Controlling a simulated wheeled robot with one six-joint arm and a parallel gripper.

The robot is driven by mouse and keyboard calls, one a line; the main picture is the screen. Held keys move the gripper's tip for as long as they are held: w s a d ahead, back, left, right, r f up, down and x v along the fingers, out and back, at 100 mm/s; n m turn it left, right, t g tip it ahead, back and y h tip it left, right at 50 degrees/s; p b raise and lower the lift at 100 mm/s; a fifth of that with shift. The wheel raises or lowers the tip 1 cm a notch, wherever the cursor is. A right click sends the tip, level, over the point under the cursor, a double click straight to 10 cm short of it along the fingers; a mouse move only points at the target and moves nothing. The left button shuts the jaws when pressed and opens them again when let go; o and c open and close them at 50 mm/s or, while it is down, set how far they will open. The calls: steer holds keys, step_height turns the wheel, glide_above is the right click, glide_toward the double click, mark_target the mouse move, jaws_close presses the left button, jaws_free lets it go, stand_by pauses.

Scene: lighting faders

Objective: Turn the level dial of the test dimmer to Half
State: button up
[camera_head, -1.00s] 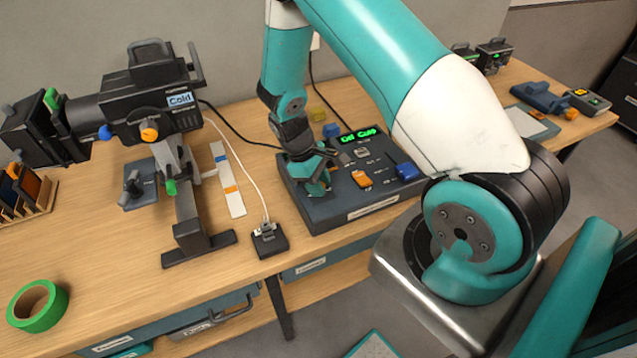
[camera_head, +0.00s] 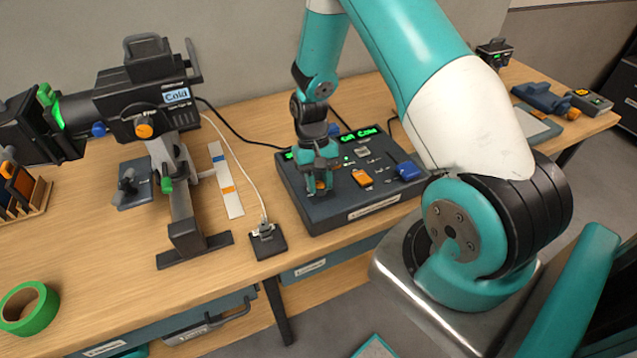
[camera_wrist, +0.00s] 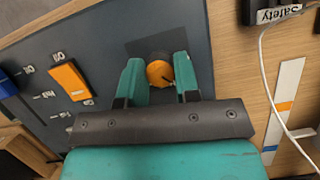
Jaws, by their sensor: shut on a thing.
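My gripper (camera_head: 319,187) points down at the left part of the dimmer's top. In the wrist view my gripper's teal fingers (camera_wrist: 159,81) stand on either side of the dial and are shut on it. The dial's scale marks are hidden or not readable. In the head view the fingers mostly cover the dial.
An orange slider cap (camera_head: 362,178) and a blue cap (camera_head: 408,171) stand right of the dial on the dimmer. A spotlight labelled Cold (camera_head: 150,115) stands on the left. A small black socket block (camera_head: 267,243) with a white cable sits left of the dimmer.

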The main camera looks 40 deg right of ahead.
steer(key=m+y, duration=0.1)
steer(key=m, duration=0.2)
steer(key=shift+d+m+t, duration=0.1)
steer(key=shift+m+t, duration=0.3)
steer(key=shift+m+t+y, duration=0.5)
steer(key=shift+m+t, duration=0.1)
steer(key=shift+m, duration=1.2)
steer(key=o, duration=0.9)
steer(key=b+v, duration=0.3)
steer(key=v, duration=1.4)
steer(key=shift+d+r, duration=0.15)
steer(key=shift+d, duration=0.05)
